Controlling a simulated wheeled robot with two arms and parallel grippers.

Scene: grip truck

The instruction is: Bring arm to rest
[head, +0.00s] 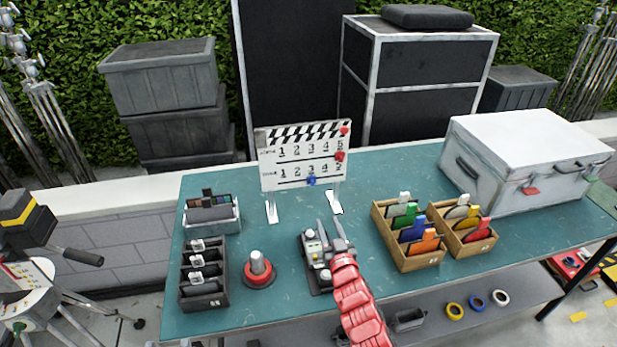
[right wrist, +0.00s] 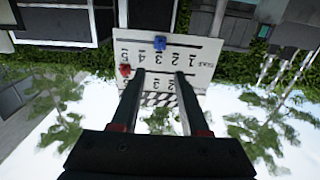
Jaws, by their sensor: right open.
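My right arm is red and reaches in from the bottom of the head view. Its right gripper (head: 331,226) is over the teal table (head: 280,320), pointing towards the clapperboard (head: 303,160). The right gripper is open and empty, and its two dark fingers (right wrist: 160,75) stand apart in the right wrist view. The clapperboard shows upside down beyond the fingertips there (right wrist: 192,60), apart from them as far as I can tell. A grey device with pale knobs (head: 313,247) lies beside the gripper and is partly hidden by it. My left gripper is not in view.
A red-based post (head: 259,273) and a black divided box (head: 205,290) stand left of the gripper. Wooden trays (head: 420,259) with coloured markers and a white case (head: 520,150) stand to the right. Tape rolls (head: 477,301) lie on the lower shelf. The front middle table is fairly clear.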

